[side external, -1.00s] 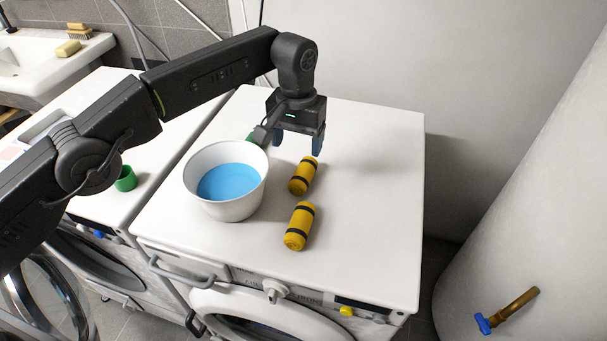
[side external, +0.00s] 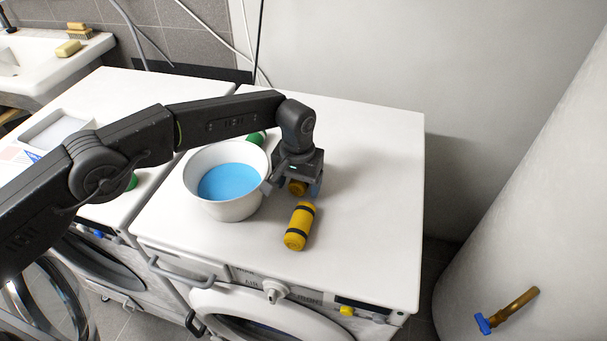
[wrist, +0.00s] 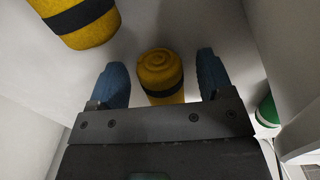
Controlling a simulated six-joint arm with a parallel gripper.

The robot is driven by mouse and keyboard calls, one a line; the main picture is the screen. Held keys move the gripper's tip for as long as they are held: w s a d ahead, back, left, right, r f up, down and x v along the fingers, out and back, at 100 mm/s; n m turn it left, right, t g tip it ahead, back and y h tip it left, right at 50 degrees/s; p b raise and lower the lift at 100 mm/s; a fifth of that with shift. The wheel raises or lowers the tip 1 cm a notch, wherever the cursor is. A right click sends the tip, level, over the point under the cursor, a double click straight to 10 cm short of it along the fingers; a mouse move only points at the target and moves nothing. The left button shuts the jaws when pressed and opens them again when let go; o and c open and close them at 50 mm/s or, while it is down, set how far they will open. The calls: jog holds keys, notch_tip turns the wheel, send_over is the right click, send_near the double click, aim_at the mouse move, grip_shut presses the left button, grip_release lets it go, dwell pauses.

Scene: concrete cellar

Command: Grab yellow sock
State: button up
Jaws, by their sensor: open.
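Two rolled yellow socks with dark stripes lie on the white machine top. The farther sock (side external: 297,188) is mostly hidden under my gripper in the side external view. In the wrist view this sock (wrist: 160,74) sits between my open blue-tipped fingers, with a gap on each side. My gripper (side external: 302,187) is lowered over it and points down; its fingers also show in the wrist view (wrist: 162,82). The nearer sock (side external: 299,227) lies apart, toward the front, and shows at the upper left of the wrist view (wrist: 78,20).
A white bowl with blue contents (side external: 228,207) stands just left of my gripper, very close to it. A green roll (side external: 257,138) lies behind the bowl. The machine top (side external: 375,190) is clear to the right. A white cylinder with a blue-handled tap (side external: 484,323) stands far right.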

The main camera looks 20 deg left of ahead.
jog(key=c, duration=1)
jog(key=shift+r, duration=0.15)
